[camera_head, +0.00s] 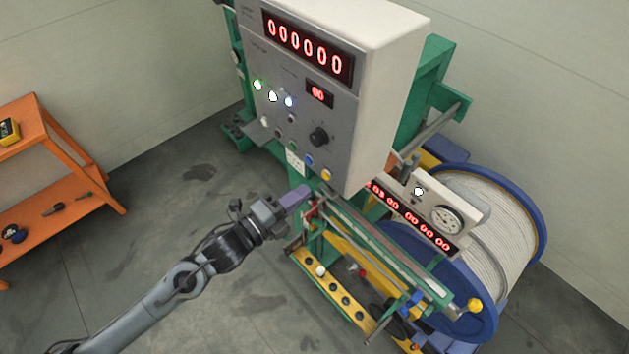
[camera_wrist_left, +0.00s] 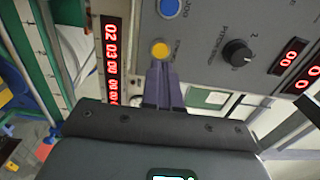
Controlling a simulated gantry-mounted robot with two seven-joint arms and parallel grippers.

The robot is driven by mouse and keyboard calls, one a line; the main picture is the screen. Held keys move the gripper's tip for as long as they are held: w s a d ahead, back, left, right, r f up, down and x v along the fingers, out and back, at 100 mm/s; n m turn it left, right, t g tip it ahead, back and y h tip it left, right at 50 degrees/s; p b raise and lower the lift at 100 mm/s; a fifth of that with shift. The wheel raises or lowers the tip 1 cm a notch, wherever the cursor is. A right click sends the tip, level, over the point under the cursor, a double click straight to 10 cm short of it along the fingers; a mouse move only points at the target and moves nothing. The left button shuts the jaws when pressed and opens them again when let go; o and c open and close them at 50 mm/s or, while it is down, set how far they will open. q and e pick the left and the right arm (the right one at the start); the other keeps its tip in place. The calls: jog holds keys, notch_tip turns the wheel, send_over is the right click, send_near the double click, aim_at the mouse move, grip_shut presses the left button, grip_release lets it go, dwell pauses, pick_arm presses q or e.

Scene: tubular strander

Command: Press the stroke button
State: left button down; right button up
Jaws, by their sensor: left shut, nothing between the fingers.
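The grey control panel (camera_head: 295,110) is the front of a white box. Near its lower right corner sit a blue button (camera_head: 309,160) and a yellow button (camera_head: 326,174). In the left wrist view the yellow button (camera_wrist_left: 160,50) has a small label beside it that is hard to read; the blue button (camera_wrist_left: 169,8) is marked JOG. My left gripper (camera_head: 300,195) is shut and empty, its purple fingers just below and left of the yellow button. In the left wrist view the fingertips (camera_wrist_left: 161,66) point at the yellow button's lower edge; I cannot tell whether they touch. My right gripper is out of view.
A black knob (camera_head: 319,136) and several small lamps and buttons share the panel. Below it are a green rail (camera_head: 390,245) and a red-digit display (camera_head: 410,218). A blue-rimmed cable reel (camera_head: 510,215) stands right, an orange shelf (camera_head: 50,200) left.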

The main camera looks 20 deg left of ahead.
aim_at(325, 176)
pick_arm(q)
jog(key=shift+p+x, duration=0.3)
jog(key=shift+x, duration=2.05)
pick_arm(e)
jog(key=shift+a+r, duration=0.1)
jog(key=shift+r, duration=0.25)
pick_arm(q)
jog(key=shift+w, duration=0.15)
